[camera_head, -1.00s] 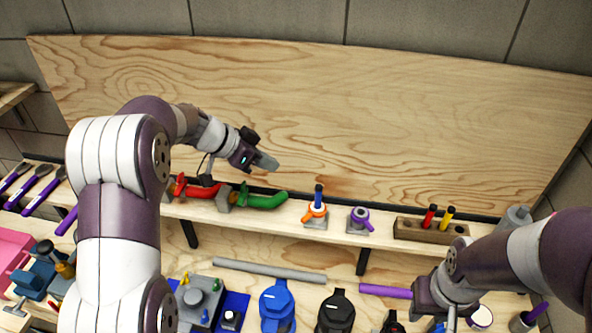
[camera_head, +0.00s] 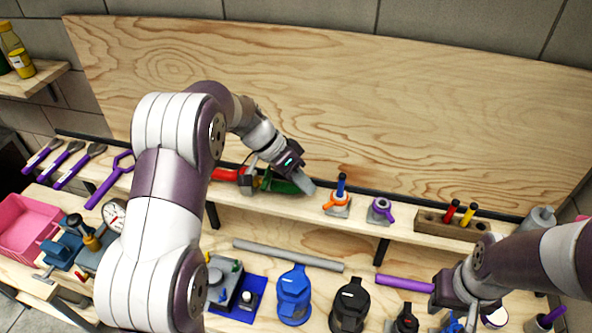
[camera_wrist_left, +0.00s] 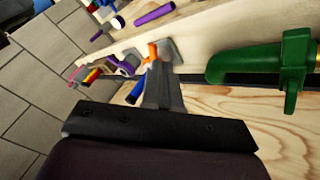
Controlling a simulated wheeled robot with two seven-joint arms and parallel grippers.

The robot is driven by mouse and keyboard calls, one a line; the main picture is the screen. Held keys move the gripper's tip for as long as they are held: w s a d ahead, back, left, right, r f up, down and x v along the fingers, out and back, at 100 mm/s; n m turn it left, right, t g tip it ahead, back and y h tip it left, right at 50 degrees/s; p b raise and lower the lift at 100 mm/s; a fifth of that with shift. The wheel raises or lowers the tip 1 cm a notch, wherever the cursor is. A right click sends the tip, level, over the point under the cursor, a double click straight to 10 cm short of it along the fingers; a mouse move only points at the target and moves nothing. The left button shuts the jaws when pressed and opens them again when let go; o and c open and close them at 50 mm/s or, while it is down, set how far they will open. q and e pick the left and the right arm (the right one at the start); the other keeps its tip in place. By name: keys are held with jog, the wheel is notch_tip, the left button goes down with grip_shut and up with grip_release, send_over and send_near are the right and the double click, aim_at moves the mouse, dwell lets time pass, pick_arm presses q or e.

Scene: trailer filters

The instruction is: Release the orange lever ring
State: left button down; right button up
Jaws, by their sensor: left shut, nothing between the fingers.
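The orange lever ring (camera_head: 337,198) sits on a small grey plate on the wall shelf, with a blue peg (camera_head: 341,184) standing up through it. My left gripper (camera_head: 308,187) is shut and empty, just left of the ring and in front of the green-handled tool. In the left wrist view, the shut fingers (camera_wrist_left: 162,85) point toward the orange ring (camera_wrist_left: 152,54), overlapping part of it and the blue peg (camera_wrist_left: 136,92). Contact cannot be told. My right gripper (camera_head: 462,312) is low at the right over the bench; its fingers are too unclear to read.
A purple ring (camera_head: 381,208) on its plate stands right of the orange one. A wooden block (camera_head: 440,228) with red and yellow pegs is further right. The green-handled tool (camera_head: 275,182) lies close on the left. The back board (camera_head: 350,90) rises behind the shelf.

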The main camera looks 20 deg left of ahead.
aim_at(328, 206)
pick_arm(q)
jog(key=x, duration=0.4)
jog(key=shift+w+a+f+p, duration=0.2)
jog(key=shift+w+f+p, duration=0.05)
jog(key=shift+w+p, duration=0.1)
jog(key=shift+s+d, duration=0.1)
jog(key=shift+s+d, duration=0.1)
jog(key=shift+s, duration=0.05)
